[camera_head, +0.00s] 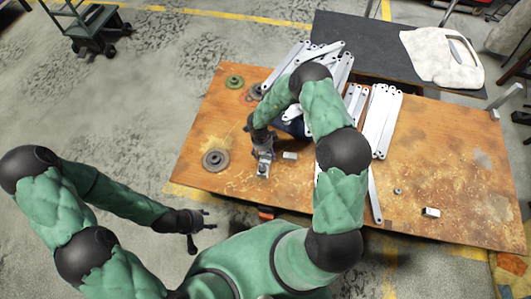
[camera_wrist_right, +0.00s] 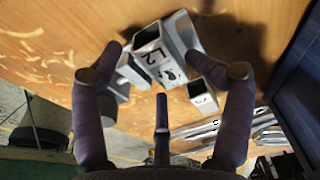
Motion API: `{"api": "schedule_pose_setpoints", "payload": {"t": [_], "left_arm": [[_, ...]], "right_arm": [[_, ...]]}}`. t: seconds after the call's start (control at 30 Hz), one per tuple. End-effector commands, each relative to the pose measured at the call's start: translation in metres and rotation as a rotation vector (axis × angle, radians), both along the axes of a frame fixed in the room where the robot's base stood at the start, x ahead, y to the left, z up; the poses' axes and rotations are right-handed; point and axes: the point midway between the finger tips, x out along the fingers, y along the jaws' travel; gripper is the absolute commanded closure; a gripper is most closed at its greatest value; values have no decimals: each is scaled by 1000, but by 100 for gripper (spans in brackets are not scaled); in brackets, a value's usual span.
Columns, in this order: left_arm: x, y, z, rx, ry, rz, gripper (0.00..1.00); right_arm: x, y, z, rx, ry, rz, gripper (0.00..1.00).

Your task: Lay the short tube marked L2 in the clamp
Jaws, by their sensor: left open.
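A short pale square tube marked L2 (camera_wrist_right: 160,66) lies between the spread fingers of my right gripper (camera_wrist_right: 153,54) in the right wrist view; its dark open end faces up-left. I cannot tell whether the fingers press on it. In the head view my right gripper (camera_head: 263,152) is low over the table's left part, and its hand largely hides what is under it. A second small tube (camera_wrist_right: 203,96) with another mark lies just right of L2; it is the pale block (camera_head: 289,155) in the head view. My left gripper (camera_head: 200,220) is open and empty, off the table's left front. I cannot make out the clamp for sure.
The worn wooden table (camera_head: 460,150) carries long grey brackets (camera_head: 381,120) in stacks at the back. A pale block (camera_head: 430,212) and a small ring (camera_head: 397,191) lie at right, with free room around.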

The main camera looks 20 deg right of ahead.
Motion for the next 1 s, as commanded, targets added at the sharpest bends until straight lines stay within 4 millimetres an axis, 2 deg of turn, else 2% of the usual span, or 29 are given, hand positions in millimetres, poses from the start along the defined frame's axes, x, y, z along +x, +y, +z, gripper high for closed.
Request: {"api": "schedule_pose_setpoints", "payload": {"t": [0.4,0.53,0.73,1.0], "left_arm": [[0,0,0,0,0,0,49],[0,0,0,0,0,0,49],[0,0,0,0,0,0,49],[0,0,0,0,0,0,49]], "right_arm": [[6,7,77,-1,-3,0,26],[7,9,96,-1,-1,0,26],[7,11,110,0,2,0,26],[6,11,112,0,2,0,26]]}}
